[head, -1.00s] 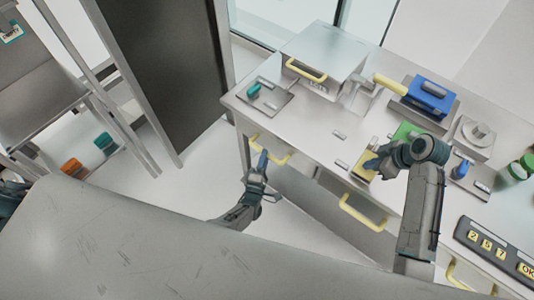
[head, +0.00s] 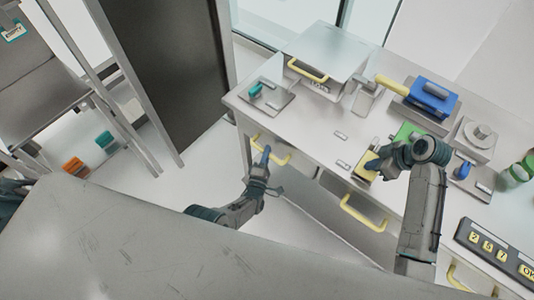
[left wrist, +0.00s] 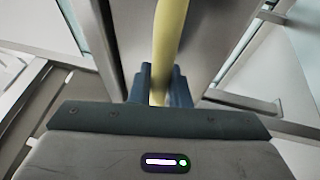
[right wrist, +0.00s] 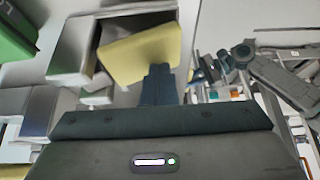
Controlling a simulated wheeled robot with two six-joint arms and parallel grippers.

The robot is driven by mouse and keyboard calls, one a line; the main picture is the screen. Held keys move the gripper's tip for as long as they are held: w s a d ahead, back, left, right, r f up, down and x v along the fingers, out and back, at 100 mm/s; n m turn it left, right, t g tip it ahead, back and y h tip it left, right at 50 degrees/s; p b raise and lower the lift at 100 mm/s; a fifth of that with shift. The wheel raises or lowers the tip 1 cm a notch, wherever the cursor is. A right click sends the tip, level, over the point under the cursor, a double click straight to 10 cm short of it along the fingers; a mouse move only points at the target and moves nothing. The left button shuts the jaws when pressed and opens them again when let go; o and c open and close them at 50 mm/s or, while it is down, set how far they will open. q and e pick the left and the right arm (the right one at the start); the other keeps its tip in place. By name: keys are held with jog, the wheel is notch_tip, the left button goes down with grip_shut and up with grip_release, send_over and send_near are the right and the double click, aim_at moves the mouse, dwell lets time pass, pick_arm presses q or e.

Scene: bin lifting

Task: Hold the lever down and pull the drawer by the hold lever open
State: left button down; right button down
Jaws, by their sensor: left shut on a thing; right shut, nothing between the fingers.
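A yellow handle (head: 278,153) is on the front of the drawer at the left of the counter. My left gripper (head: 264,158) is shut on this handle, and the handle (left wrist: 168,40) also runs between its fingers in the left wrist view. A yellow lever plate (head: 365,169) sits at the counter's front edge. My right gripper (head: 371,164) is shut and empty, with its fingertips against the plate. In the right wrist view the plate (right wrist: 140,50) looks tilted in its pale housing, and the closed fingers (right wrist: 158,85) overlap its lower edge.
Another drawer with a yellow handle (head: 362,217) is below the lever. A dark panel (head: 165,75) stands left; floor between is clear.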

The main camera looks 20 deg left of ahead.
jog(key=shift+f, duration=0.1)
pick_arm(q)
jog(key=s, duration=0.1)
jog(key=s+a, duration=0.1)
jog(key=s, duration=0.1)
jog(key=s+a, duration=0.1)
jog(key=s, duration=0.1)
jog(key=shift+s+a, duration=0.15)
jog(key=shift+s, duration=0.1)
jog(key=c, duration=1.4)
grip_release()
jog(key=shift+o, duration=0.2)
jog(key=s+f, duration=0.2)
jog(key=s, duration=1)
